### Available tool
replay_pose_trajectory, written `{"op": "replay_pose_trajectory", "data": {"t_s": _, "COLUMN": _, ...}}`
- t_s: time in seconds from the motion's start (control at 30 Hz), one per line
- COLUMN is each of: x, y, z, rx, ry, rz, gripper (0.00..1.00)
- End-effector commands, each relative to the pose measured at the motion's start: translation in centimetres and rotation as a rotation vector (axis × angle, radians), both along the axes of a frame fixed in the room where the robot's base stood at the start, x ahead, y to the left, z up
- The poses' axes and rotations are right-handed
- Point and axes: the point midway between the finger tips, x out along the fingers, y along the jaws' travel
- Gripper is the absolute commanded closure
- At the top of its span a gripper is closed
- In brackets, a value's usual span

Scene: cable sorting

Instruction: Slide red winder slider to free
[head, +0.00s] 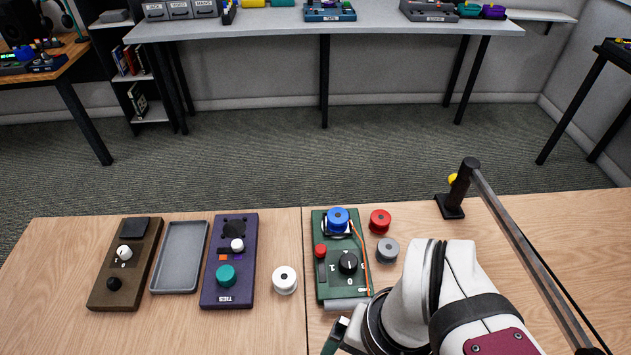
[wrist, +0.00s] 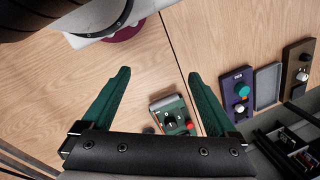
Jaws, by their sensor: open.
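The green winder board (head: 335,292) stands on the wooden table in the head view. It has a red slider knob (head: 320,251) on its left side, at the far end of a dark slot. A black dial (head: 347,263) sits right of the slot, and a blue spool (head: 338,219) sits at the far end. An orange cable (head: 364,262) runs along the right edge. In the wrist view the board (wrist: 158,103) and red knob (wrist: 189,126) show beyond my gripper. My gripper (wrist: 158,75) is open and empty, apart from the board; in the head view it is partly cut off at the bottom.
A red spool (head: 380,220) and a grey spool (head: 387,250) stand right of the board. A white spool (head: 285,279) stands left. Further left are a purple panel (head: 212,288), a grey tray (head: 162,287) and a brown panel (head: 140,265). A black post (head: 458,190) stands at the right.

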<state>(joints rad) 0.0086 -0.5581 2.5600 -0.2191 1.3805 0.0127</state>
Motion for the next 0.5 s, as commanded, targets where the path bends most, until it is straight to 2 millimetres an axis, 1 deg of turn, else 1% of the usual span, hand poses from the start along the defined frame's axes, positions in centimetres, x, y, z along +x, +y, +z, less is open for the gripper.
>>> {"op": "replay_pose_trajectory", "data": {"t_s": 0.17, "x": 0.0, "y": 0.0, "z": 0.0, "rx": 0.0, "ry": 0.0, "rz": 0.0, "gripper": 0.07}}
{"op": "replay_pose_trajectory", "data": {"t_s": 0.23, "x": 0.2, "y": 0.0, "z": 0.1, "rx": -0.001, "ry": 0.001, "rz": -0.001, "gripper": 0.18}}
{"op": "replay_pose_trajectory", "data": {"t_s": 0.27, "x": 0.8, "y": 0.0, "z": 0.4, "rx": -0.004, "ry": 0.002, "rz": -0.004, "gripper": 0.23}}
{"op": "replay_pose_trajectory", "data": {"t_s": 0.33, "x": 3.8, "y": -0.1, "z": 1.5, "rx": -0.02, "ry": 0.008, "rz": -0.02, "gripper": 0.36}}
{"op": "replay_pose_trajectory", "data": {"t_s": 0.37, "x": 5.9, "y": -0.2, "z": 2.0, "rx": -0.032, "ry": 0.01, "rz": -0.031, "gripper": 0.36}}
{"op": "replay_pose_trajectory", "data": {"t_s": 0.4, "x": 9.1, "y": -0.1, "z": 2.5, "rx": -0.049, "ry": 0.013, "rz": -0.051, "gripper": 0.36}}
{"op": "replay_pose_trajectory", "data": {"t_s": 0.43, "x": 11.6, "y": 0.0, "z": 2.7, "rx": -0.063, "ry": 0.016, "rz": -0.065, "gripper": 0.36}}
{"op": "replay_pose_trajectory", "data": {"t_s": 0.47, "x": 14.1, "y": 0.1, "z": 2.7, "rx": -0.077, "ry": 0.016, "rz": -0.081, "gripper": 0.36}}
{"op": "replay_pose_trajectory", "data": {"t_s": 0.5, "x": 17.4, "y": 0.4, "z": 2.4, "rx": -0.093, "ry": 0.015, "rz": -0.102, "gripper": 0.36}}
